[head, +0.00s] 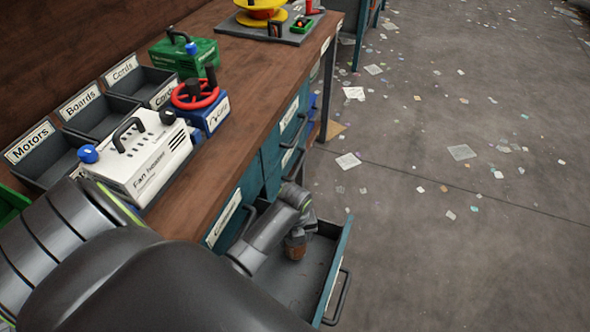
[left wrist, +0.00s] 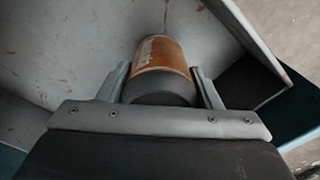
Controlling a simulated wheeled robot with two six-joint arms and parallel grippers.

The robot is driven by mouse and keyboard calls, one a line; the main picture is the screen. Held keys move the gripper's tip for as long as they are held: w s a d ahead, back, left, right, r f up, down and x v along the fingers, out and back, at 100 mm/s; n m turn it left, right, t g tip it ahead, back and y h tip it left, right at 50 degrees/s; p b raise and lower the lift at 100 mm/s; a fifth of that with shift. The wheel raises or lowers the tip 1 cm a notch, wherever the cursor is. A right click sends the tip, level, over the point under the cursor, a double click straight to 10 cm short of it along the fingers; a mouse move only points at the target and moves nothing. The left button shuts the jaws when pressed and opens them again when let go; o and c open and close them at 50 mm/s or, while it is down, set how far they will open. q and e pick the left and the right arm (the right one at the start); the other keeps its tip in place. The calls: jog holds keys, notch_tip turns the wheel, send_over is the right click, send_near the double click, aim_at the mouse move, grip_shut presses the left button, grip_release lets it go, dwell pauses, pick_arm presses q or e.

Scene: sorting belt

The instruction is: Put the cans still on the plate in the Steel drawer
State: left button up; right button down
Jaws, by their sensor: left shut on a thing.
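An orange-brown can (left wrist: 163,52) sits between the two fingers of my left gripper (left wrist: 161,78) in the left wrist view. The gripper is shut on it. In the head view my left gripper (head: 298,232) reaches into an open drawer (head: 318,252) below the bench, and the can (head: 294,252) shows under it, inside the drawer's walls. I cannot tell whether the can touches the drawer floor. I cannot read which label this drawer carries. A dark grey plate (head: 240,27) lies at the bench's far end; no can shows on its visible part. My right gripper is out of view.
The wooden bench (head: 232,145) holds a white fan heater box (head: 150,165), a green box (head: 180,58), a blue unit with a red wheel (head: 215,113) and labelled bins (head: 50,170). Other drawers (head: 272,150) look shut. The floor (head: 430,220) at right has only scattered scraps.

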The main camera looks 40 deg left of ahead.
pick_arm(q)
jog(key=shift+f, duration=0.15)
jog(key=shift+f, duration=0.4)
jog(key=o, duration=0.9)
jog(key=shift+o, duration=0.2)
jog(key=shift+r, duration=0.45)
notch_tip(320, 180, up, 7)
jog(key=p, duration=0.8)
jog(key=shift+r, duration=0.1)
notch_tip(320, 180, up, 4)
jog(key=p, duration=0.5)
jog(key=shift+r+p, duration=0.55)
jog(key=shift+p, duration=0.05)
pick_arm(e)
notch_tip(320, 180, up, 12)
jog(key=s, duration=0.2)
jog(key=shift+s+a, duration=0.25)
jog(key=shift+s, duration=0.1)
